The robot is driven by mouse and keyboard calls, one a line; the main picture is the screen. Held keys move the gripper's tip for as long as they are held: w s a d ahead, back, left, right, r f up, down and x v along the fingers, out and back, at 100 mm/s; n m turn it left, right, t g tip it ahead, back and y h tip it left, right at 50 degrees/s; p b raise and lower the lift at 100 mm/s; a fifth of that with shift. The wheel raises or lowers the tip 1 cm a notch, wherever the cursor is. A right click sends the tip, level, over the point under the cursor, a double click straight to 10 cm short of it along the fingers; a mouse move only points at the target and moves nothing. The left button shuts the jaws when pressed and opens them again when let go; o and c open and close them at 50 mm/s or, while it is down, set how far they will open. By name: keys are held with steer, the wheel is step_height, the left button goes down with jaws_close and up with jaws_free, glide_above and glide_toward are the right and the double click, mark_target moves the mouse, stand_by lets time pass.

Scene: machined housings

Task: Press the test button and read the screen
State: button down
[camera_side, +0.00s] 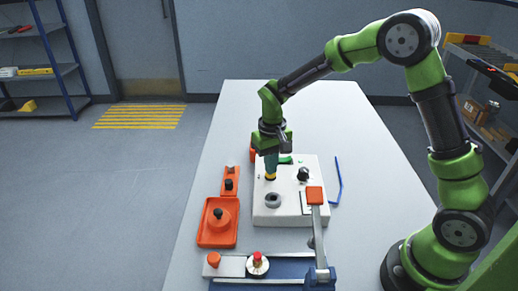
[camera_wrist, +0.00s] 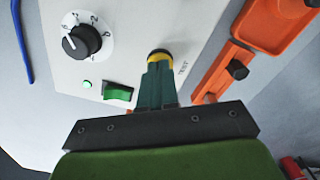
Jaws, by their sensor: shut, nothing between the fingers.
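The white housing (camera_side: 262,213) lies on the table, and its top also shows in the wrist view (camera_wrist: 125,22). It carries a black dial (camera_wrist: 80,42), a green rocker switch (camera_wrist: 118,92), a small lit green lamp (camera_wrist: 87,84) and a printed TEST label (camera_wrist: 181,68). My gripper (camera_side: 270,176) points down over the housing with its teal fingers together and empty. In the wrist view the fingertips (camera_wrist: 158,62) end in yellow and black beside the label. The test button is hidden there, and I cannot tell whether they touch it. I cannot make out a screen.
Orange trays (camera_side: 205,238) with black-knobbed parts stand left of the housing. A clamp with an orange pad (camera_side: 314,195) reaches over its front right corner. A blue rod (camera_side: 338,180) lies at the right. The far table is clear.

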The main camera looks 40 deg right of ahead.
steer(key=shift+r, duration=2.6)
